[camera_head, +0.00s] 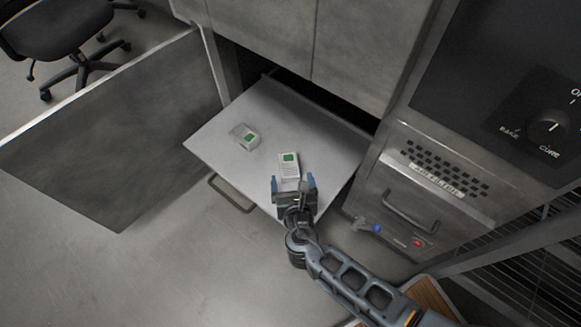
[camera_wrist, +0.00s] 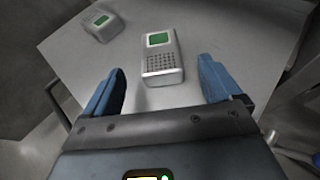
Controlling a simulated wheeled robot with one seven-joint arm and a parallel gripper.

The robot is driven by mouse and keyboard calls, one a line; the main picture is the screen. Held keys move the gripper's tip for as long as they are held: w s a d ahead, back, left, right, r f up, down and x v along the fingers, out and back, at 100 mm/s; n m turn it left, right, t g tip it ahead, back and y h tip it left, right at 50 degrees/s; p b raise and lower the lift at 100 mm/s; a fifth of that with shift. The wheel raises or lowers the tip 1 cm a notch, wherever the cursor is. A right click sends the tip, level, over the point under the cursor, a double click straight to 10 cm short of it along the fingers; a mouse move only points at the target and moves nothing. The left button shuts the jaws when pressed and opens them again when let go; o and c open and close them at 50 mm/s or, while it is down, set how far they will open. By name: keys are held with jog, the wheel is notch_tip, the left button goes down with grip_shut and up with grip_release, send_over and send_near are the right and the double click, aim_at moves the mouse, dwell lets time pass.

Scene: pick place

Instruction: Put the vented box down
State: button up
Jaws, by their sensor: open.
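The vented box (camera_head: 289,166) is a small pale box with a green panel and a grid of vent holes. It rests on a light grey pull-out shelf (camera_head: 222,148). In the wrist view the vented box (camera_wrist: 161,58) lies face up just ahead of my gripper, between the lines of its two blue fingers. My gripper (camera_head: 293,183) is open and empty at the shelf's front edge. In the wrist view the fingers (camera_wrist: 161,82) stand wide apart, with a gap on each side of the box.
A second pale box (camera_head: 245,136) with a green panel lies to the left on the shelf, also seen in the wrist view (camera_wrist: 103,26). A handle (camera_head: 231,194) sticks out at the shelf's front. A steel cabinet with a handle (camera_head: 410,208) stands close on the right.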

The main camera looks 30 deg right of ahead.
jog(key=shift+p+v, duration=0.45)
jog(key=shift+v, duration=2.15)
jog(key=s+m, duration=0.2)
jog(key=s, duration=0.1)
jog(key=s+d+f+m+g+y, duration=0.1)
jog(key=s, duration=0.1)
jog(key=shift+s+f, duration=0.1)
jog(key=shift+s, duration=0.1)
jog(key=s+r+m+y, duration=0.2)
jog(key=s+r+m, duration=0.1)
jog(key=s+m, duration=0.35)
jog(key=s+r+m+y, duration=0.25)
jog(key=s+m, duration=0.25)
jog(key=s, duration=0.3)
jog(key=s+d+r+m+t, duration=0.1)
jog(key=s+r+m, duration=0.3)
jog(key=r+m, duration=0.4)
jog(key=s+d+r+m+t, duration=0.2)
jog(key=s+r+m, duration=0.3)
jog(key=r, duration=1.3)
jog(key=m, duration=0.4)
jog(key=shift+s+d, duration=0.1)
